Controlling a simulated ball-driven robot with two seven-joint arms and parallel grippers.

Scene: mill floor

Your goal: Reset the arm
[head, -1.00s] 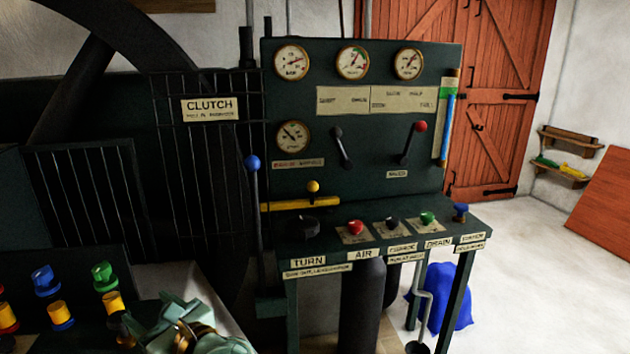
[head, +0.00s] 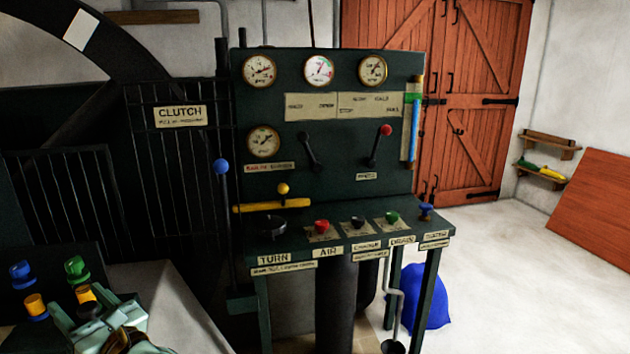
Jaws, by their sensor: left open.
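My left gripper (head: 94,314), pale green, is at the lower left edge of the head view. The lower part of the gripper is cut off by the frame. My right gripper is not in view.
A dark control stand with dials (head: 259,70), levers (head: 380,148) and a shelf of coloured knobs (head: 391,218) stands ahead. A tall blue-topped lever (head: 223,205) stands by the CLUTCH sign (head: 180,116). A blue sack (head: 430,300) lies behind the stand. Floor at right is clear.

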